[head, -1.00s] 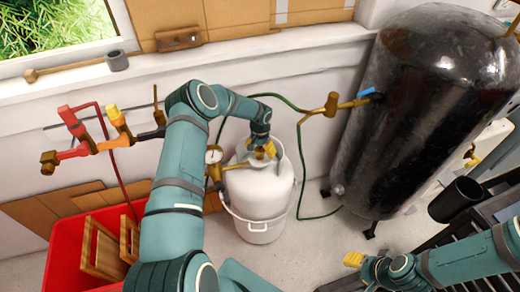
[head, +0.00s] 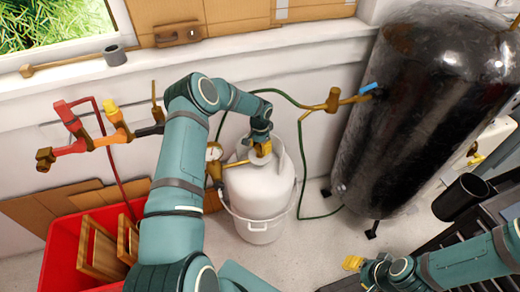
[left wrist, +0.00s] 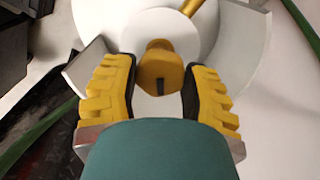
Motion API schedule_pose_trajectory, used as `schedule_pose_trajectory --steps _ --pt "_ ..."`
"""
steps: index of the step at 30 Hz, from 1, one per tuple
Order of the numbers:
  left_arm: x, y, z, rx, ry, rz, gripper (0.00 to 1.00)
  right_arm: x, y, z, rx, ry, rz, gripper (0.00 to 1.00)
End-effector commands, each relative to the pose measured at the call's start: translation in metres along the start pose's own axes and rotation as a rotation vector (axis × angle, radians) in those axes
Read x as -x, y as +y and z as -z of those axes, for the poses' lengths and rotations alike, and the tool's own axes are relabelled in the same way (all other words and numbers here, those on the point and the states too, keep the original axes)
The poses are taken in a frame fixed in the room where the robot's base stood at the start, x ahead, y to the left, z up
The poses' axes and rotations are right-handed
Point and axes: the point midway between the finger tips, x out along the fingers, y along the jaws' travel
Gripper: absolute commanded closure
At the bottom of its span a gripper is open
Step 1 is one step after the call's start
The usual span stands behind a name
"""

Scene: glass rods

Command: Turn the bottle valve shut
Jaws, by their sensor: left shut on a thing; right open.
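The white gas bottle (head: 262,195) stands upright on the floor in the middle of the head view. Its brass valve (left wrist: 160,68) shows in the left wrist view between the yellow fingers, with a dark slot-like mark on it. My left gripper (head: 261,149) points down onto the bottle top and is shut on the valve; its fingers (left wrist: 157,90) flank the valve on both sides. In the head view the gripper hides most of the valve. My right gripper (head: 354,263) is open and empty at the lower right, well away from the bottle.
A pressure gauge (head: 214,152) with brass fittings sits left of the bottle top. A green hose (head: 300,160) runs behind it. A large black tank (head: 420,110) stands to the right. A red bin (head: 62,245) with wooden frames is at lower left. Colored pipe valves (head: 85,128) are on the wall.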

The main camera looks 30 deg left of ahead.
Motion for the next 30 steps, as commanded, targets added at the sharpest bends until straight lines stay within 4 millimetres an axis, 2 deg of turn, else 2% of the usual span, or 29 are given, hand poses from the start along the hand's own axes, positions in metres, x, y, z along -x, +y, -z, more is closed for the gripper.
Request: schedule_pose_trajectory --steps 1,6,18,30 --pt "-0.002 -0.001 0.001 -0.043 0.004 0.003 0.88 -0.007 0.003 -0.002 0.001 -0.004 0.000 0.53" --pt "-0.002 0.000 0.001 -0.202 0.004 0.002 0.88 -0.017 0.006 -0.007 0.004 -0.014 0.001 0.53" --pt "0.000 0.001 0.001 -0.521 0.004 0.003 0.88 -0.031 0.012 -0.009 0.006 -0.015 0.002 0.53" --pt "0.000 0.002 0.001 -0.666 0.004 0.001 0.88 -0.036 0.013 -0.008 0.007 -0.012 0.002 0.53"
